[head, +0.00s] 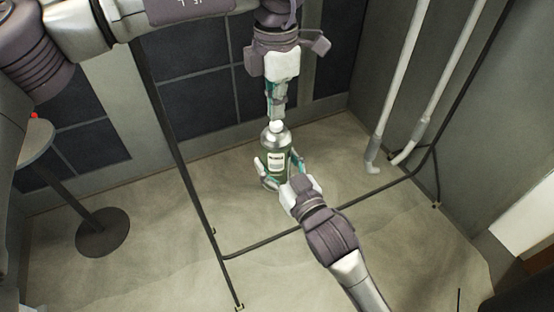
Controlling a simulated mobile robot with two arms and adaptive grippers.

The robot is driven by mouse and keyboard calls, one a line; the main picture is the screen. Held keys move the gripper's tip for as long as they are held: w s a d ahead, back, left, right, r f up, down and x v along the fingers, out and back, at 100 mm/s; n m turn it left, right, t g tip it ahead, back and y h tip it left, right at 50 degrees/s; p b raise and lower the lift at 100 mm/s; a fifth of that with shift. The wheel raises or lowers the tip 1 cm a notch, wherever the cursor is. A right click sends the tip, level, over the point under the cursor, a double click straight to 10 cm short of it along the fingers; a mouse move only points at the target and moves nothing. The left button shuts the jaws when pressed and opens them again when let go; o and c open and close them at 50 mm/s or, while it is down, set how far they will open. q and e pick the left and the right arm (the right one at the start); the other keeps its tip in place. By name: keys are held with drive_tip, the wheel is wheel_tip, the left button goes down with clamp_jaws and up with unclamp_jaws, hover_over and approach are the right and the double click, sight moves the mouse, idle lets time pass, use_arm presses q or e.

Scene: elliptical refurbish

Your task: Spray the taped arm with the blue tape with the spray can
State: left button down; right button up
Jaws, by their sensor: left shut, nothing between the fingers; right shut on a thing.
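The spray can (275,152), dark green and silver with a white label and a pale top, stands about upright in the middle of the head view. My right gripper (272,177) is shut around its lower part. My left gripper (276,112) is shut and empty, pointing down right at the can's top; I cannot tell whether it touches. Two long pale arms hang at the upper right, a left one (402,75) and a right one (446,85), both with bent lower ends. No blue tape can be made out on either, and their upper ends are out of frame.
A thin black rack frame (290,240) runs along the floor around the hanging arms, with a post at left. A small round table (38,135) with a red thing stands at far left. Walls close in behind and at right. The floor in front is mostly bare.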

use_arm(q)
drive_tip(key=shift+f, duration=1)
use_arm(e)
drive_tip(key=shift+r, duration=0.1)
use_arm(q)
drive_tip(key=shift+f, duration=0.1)
use_arm(e)
drive_tip(key=shift+r, duration=0.15)
use_arm(q)
drive_tip(key=shift+r, duration=2.8)
wheel_tip(320, 180, up, 12)
drive_tip(key=shift+f, duration=0.2)
